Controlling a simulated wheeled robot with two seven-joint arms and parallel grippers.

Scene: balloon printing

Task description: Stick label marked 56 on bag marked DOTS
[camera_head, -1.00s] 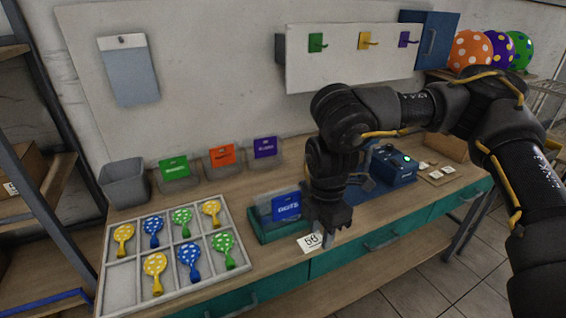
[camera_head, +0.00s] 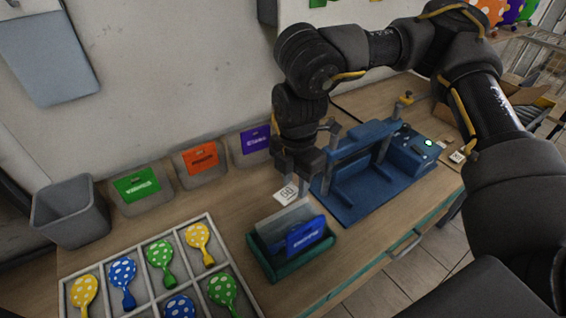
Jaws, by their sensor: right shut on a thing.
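My right gripper (camera_head: 304,177) points down and is shut on a small white label (camera_head: 286,194), whose number looks like 56 but is small and blurred. The bag with the blue tag (camera_head: 306,235), which reads DOTS in the earlier frame, stands in a green tray (camera_head: 278,274) on the bench. Its clear grey body (camera_head: 276,226) shows behind the tag. The label is above and behind the bag, apart from it. My left gripper is not in view.
Bags with green (camera_head: 137,185), orange (camera_head: 201,158) and purple (camera_head: 256,139) tags line the wall beside a grey bin (camera_head: 69,212). A compartment tray (camera_head: 138,261) of balloons is at front left. A blue machine (camera_head: 362,180) stands right of the green tray.

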